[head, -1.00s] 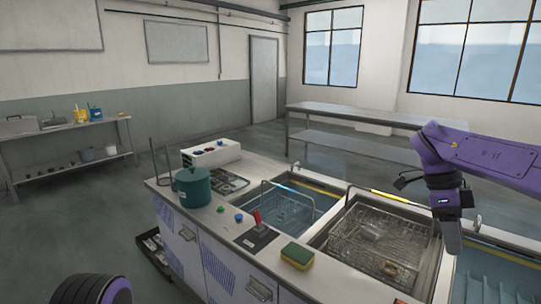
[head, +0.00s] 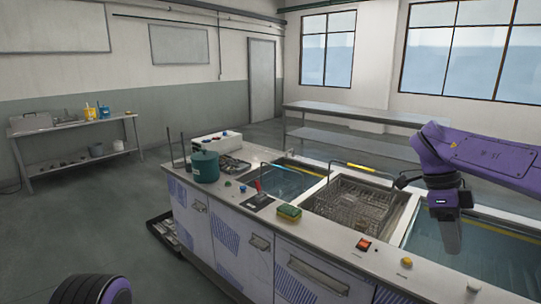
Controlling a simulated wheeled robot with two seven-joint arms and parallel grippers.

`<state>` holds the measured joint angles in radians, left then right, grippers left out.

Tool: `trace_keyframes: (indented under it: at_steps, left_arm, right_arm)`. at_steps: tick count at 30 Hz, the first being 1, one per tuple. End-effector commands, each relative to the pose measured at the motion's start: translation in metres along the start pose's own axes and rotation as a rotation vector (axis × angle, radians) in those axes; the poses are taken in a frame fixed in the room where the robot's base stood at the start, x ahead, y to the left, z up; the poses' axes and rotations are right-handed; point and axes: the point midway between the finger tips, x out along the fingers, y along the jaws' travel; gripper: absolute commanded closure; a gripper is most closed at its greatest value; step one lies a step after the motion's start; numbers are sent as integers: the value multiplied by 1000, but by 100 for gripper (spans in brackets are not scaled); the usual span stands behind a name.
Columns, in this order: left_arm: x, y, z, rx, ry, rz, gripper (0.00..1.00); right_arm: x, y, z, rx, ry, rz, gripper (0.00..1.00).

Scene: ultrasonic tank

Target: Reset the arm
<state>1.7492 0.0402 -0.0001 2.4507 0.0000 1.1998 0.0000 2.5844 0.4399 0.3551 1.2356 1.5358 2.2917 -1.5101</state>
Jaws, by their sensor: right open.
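My right arm comes in from the right edge, purple and black. My right gripper (head: 449,228) points down above the right-hand water tank (head: 488,262). It is open and I see nothing in it. Part of my left arm, a dark ribbed part with purple, shows at the bottom left corner. My left gripper is out of view.
The long counter (head: 352,257) holds a wire basket (head: 353,204) at a middle tank, a left water tank (head: 283,181), a teal pot (head: 205,166), a sponge (head: 289,213) and a red switch (head: 364,244). A side table (head: 75,125) stands far left. Floor (head: 90,220) at left is clear.

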Motion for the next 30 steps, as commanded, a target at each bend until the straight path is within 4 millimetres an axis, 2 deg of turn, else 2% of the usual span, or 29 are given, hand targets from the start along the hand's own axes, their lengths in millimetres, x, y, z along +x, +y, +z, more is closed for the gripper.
trace_keyframes:
  at_steps: [4,8,13,16,19,23,24,27,29,30]
  left_arm:
    - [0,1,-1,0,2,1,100]
    - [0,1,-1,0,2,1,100]
    - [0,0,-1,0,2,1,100]
    - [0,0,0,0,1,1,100]
    - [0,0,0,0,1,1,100]
    - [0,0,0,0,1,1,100]
    - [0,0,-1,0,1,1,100]
    - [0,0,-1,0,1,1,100]
    - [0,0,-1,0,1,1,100]
    - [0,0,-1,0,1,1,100]
  right_arm:
    - [-1,-16,1,97,30,-102,55]
    - [7,-36,-4,183,100,-252,55]
    - [27,-68,-4,241,242,-571,55]
    - [52,-84,14,175,328,-809,55]
    - [88,-87,46,13,367,-1021,55]
    - [155,-65,96,-298,341,-1188,55]
    - [180,-52,109,-405,319,-1210,55]
    - [242,-12,132,-659,256,-1210,55]
    - [278,16,139,-801,217,-1182,55]
    - [301,36,141,-891,191,-1155,55]
